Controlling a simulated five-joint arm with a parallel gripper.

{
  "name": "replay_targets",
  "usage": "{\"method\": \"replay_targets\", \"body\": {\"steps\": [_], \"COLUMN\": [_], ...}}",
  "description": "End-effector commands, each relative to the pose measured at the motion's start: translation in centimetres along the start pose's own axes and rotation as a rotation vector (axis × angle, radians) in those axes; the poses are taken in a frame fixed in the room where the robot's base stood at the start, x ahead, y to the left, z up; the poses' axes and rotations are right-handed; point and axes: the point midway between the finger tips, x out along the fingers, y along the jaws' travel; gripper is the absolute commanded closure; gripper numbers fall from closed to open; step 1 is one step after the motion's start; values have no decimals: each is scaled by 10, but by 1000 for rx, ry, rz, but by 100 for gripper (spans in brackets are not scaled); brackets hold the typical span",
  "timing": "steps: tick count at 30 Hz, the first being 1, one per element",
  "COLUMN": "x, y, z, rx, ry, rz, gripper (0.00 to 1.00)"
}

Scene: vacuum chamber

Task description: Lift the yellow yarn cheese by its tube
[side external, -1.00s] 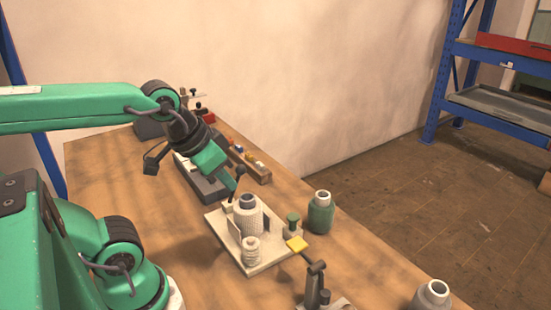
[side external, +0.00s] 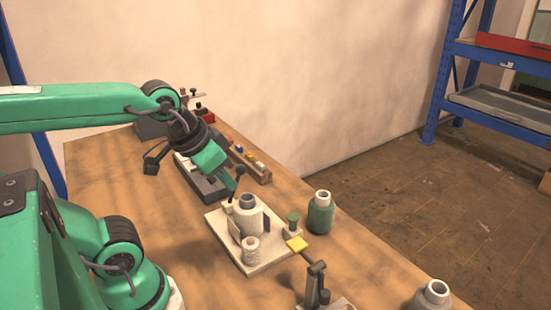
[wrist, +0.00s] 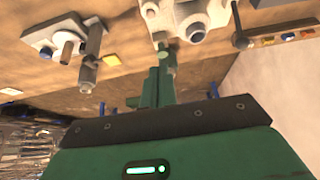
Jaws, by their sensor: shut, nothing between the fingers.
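No yellow yarn cheese shows clearly in either view. A green yarn cheese (side external: 321,215) stands to the plate's right. My gripper (side external: 234,187) is shut and empty, tilted down above the plate's far left corner. Its green fingers (wrist: 160,78) show in the wrist view.
A pale cheese (side external: 433,295) stands at the front right. A rack of small coloured parts (side external: 250,165) lies behind. The table's left front is clear.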

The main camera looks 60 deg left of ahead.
Motion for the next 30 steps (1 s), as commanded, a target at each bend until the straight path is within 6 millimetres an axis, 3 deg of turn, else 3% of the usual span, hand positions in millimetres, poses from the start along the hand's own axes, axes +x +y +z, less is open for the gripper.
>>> {"method": "replay_targets", "body": {"steps": [3,16,30], "x": [0,0,3], "y": [0,0,-2], "z": [0,0,-2], "rx": [0,0,-13], "ry": [0,0,-16], "rz": [0,0,-4], "gripper": [96,12,10]}}
